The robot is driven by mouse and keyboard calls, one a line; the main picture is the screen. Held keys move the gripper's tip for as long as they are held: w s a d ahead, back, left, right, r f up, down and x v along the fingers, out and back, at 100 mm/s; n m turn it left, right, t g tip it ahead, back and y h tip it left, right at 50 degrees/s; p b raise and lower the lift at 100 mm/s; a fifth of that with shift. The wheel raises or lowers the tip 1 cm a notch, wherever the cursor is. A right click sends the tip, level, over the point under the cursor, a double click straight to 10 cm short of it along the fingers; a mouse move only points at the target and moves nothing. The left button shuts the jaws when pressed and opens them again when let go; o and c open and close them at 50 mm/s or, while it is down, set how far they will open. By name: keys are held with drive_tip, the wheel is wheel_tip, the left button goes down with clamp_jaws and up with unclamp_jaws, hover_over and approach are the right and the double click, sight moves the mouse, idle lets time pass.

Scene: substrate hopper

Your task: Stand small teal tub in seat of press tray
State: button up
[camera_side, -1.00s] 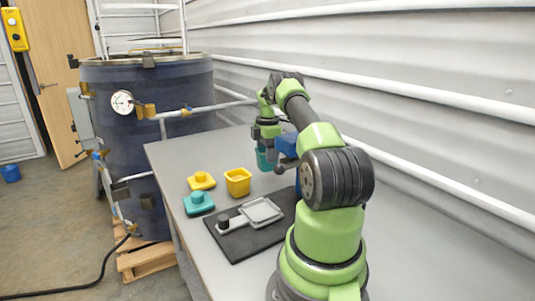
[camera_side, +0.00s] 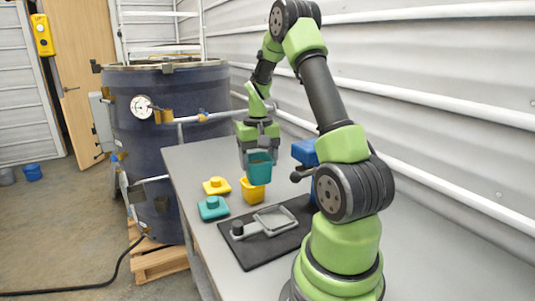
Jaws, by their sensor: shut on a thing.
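My gripper (camera_side: 258,151) is shut on the small teal tub (camera_side: 260,172) and holds it upright above the table. In the picture the tub overlaps the top of the yellow tub (camera_side: 252,192), which stands on the table behind it. The press tray (camera_side: 273,219) is a grey square seat with a handle and a dark knob, on a dark base (camera_side: 258,250). The seat looks empty. The held tub is apart from the seat, above and a little left of it in the picture.
A yellow lid (camera_side: 217,186) and a teal lid (camera_side: 213,208) lie left of the tray on the grey table (camera_side: 190,160). A blue block-like part (camera_side: 305,152) with a dark ball-ended lever stands behind the tray, close to my arm. A large dark drum (camera_side: 170,100) stands beyond the table.

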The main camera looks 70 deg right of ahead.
drive_tip(key=m, duration=0.2)
drive_tip(key=s+m, duration=0.1)
drive_tip(key=m, duration=0.1)
drive_tip(key=s+a+m, duration=0.1)
drive_tip(key=m, duration=0.2)
drive_tip(key=shift+s+f, duration=0.25)
drive_tip(key=shift+f, duration=0.1)
drive_tip(key=shift+s+a+f+m, duration=0.15)
drive_tip(key=shift+s+f+m, duration=0.25)
drive_tip(key=shift+f+m, duration=1.05)
drive_tip(key=shift+s+a+f+m, duration=0.15)
drive_tip(key=shift+s+f+m, duration=0.3)
drive_tip(key=shift+f+m, duration=1)
drive_tip(key=shift+s+a+f+m, duration=0.15)
drive_tip(key=shift+s+f+m, duration=0.25)
drive_tip(key=shift+f+m, duration=1)
drive_tip(key=shift+f, duration=0.1)
drive_tip(key=o, duration=0.9)
